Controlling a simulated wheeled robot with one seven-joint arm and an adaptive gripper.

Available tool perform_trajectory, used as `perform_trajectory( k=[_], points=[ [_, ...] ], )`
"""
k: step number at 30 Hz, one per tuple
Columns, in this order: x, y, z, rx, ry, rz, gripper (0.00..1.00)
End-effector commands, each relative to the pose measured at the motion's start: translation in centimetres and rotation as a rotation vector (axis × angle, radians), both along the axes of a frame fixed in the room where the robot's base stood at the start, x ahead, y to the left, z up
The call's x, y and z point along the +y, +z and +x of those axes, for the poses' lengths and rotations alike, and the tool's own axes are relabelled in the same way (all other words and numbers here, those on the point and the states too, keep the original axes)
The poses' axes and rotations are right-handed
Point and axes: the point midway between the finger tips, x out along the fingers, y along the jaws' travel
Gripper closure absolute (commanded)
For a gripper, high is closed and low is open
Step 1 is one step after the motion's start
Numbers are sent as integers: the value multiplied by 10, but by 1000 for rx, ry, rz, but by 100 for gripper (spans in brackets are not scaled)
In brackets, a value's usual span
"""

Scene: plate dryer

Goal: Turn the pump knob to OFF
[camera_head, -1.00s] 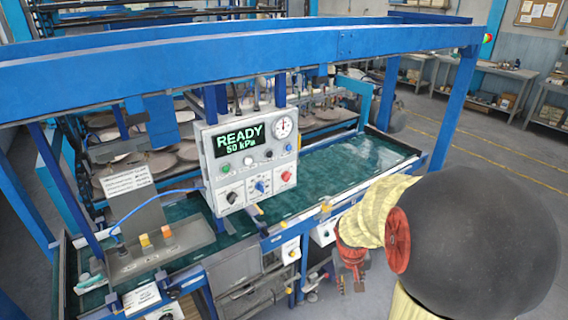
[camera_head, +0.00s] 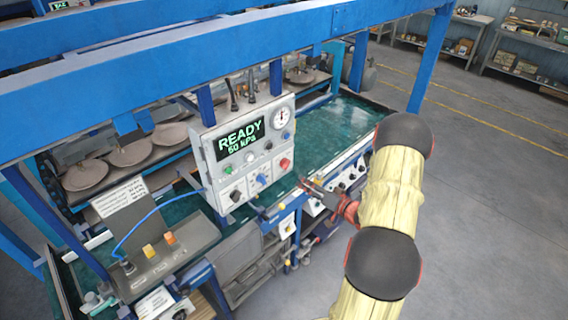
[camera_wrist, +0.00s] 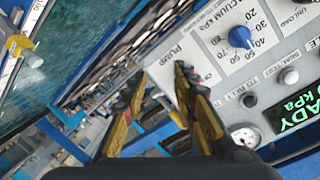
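The grey control panel (camera_head: 222,172) carries a green display reading READY 50 kPa. Its lower row has a black knob (camera_head: 235,196), a blue knob (camera_head: 262,179) and a red knob (camera_head: 285,163); their labels are too small to read there. In the wrist view the blue knob (camera_wrist: 240,37) sits beside a VACUUM KPA scale. The PUMP label (camera_wrist: 175,55) shows by my right finger, which partly covers that part of the panel. My gripper (camera_wrist: 160,78) is open and empty. In the head view my gripper (camera_head: 305,186) is just right of and below the red knob.
A blue overhead beam (camera_head: 180,60) crosses above the panel. A green table surface (camera_head: 330,125) lies behind and right of it. Open floor lies at right.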

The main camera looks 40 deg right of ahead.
Motion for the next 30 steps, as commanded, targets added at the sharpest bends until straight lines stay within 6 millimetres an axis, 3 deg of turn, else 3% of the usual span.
perform_trajectory(
  k=[3, 6, 11, 21, 30],
  points=[
    [12, 29, 2, -105, 37, 70, 72],
    [14, 41, 3, -146, 42, 113, 72],
    [15, 41, 16, -143, 42, 127, 72],
    [19, 40, 66, -142, 41, 126, 72],
    [19, 40, 81, -141, 38, 124, 72]
  ],
)
